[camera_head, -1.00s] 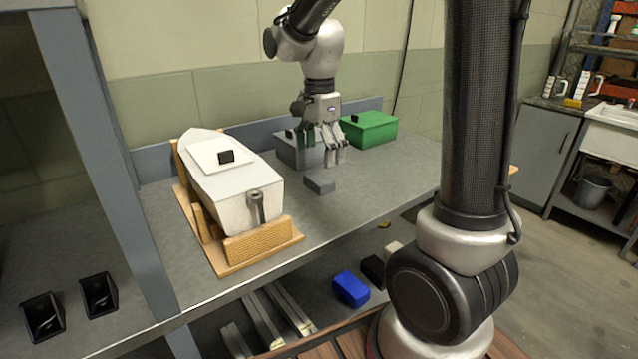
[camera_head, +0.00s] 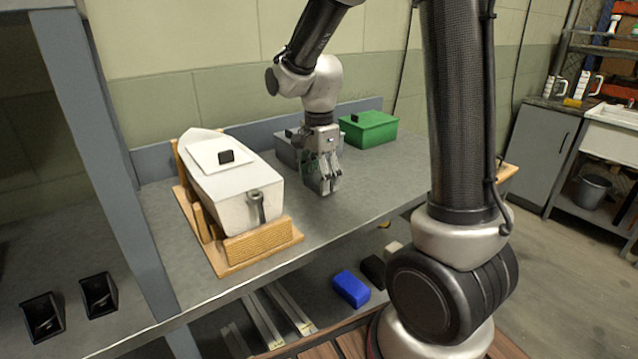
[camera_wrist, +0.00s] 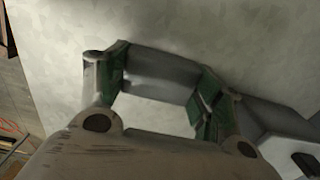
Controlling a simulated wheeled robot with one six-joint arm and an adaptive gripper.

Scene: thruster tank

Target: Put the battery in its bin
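A plain grey block (camera_wrist: 160,75), which I take to be the battery, lies between my gripper's fingers in the wrist view. My gripper (camera_head: 324,189) is low over the bench, its fingers spread about the block's width. The green pads sit at both ends of the block, and I cannot tell whether both press on it. In the head view the fingers mostly hide the block. A grey lidded bin (camera_head: 287,154) stands just behind my gripper, partly hidden by it. A green lidded bin (camera_head: 372,132) stands to its right. Both have a black handle on top.
A white boat hull (camera_head: 235,190) sits in a wooden cradle (camera_head: 262,246) on the bench to the left. The bench top (camera_head: 375,180) is clear right of my gripper. A blue block (camera_head: 350,289) and a black block (camera_head: 373,270) lie on the lower level.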

